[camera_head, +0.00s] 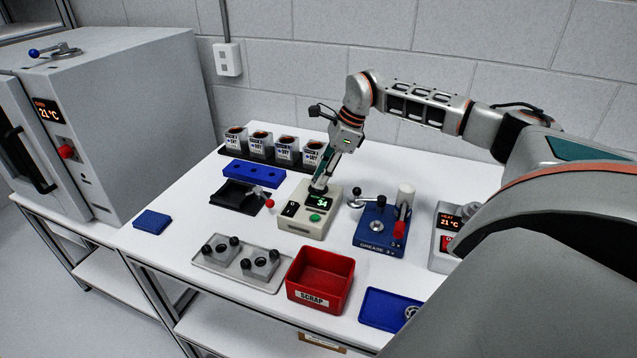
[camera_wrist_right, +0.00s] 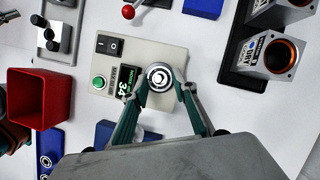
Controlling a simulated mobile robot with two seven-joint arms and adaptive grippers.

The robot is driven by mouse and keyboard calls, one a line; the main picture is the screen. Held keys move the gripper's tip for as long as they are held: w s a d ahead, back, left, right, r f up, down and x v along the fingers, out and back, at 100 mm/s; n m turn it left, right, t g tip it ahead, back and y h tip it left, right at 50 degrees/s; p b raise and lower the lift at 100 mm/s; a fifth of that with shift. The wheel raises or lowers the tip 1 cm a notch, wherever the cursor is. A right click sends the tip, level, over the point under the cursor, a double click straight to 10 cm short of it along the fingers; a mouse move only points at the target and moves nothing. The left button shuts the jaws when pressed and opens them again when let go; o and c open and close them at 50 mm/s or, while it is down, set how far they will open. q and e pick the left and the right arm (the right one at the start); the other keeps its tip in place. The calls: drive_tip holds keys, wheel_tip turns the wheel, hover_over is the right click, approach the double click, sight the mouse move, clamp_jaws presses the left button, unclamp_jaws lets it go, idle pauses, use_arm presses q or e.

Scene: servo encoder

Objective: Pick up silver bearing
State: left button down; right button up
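A round silver bearing (camera_wrist_right: 158,77) sits on top of a beige tester box (camera_head: 305,222) with a green display reading 34. In the right wrist view the same box (camera_wrist_right: 112,72) lies under the bearing. My right gripper (camera_wrist_right: 163,88) points down at the box, with its two green fingers on either side of the bearing. A small gap seems to show beside the right fingertip. In the head view the gripper (camera_head: 320,185) hides the bearing. Another ring-shaped silver part (camera_head: 411,312) lies in the blue tray (camera_head: 378,308) at the front.
A red scrap bin (camera_head: 320,279) stands in front of the tester. A blue grease press (camera_head: 380,230) is to its right. A grey tray with fixtures (camera_head: 240,262) and a black stand (camera_head: 240,197) are to its left. Several labelled cups (camera_head: 261,146) stand behind.

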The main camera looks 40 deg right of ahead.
drive_tip(key=c, duration=0.4)
drive_tip(key=shift+r, duration=0.1)
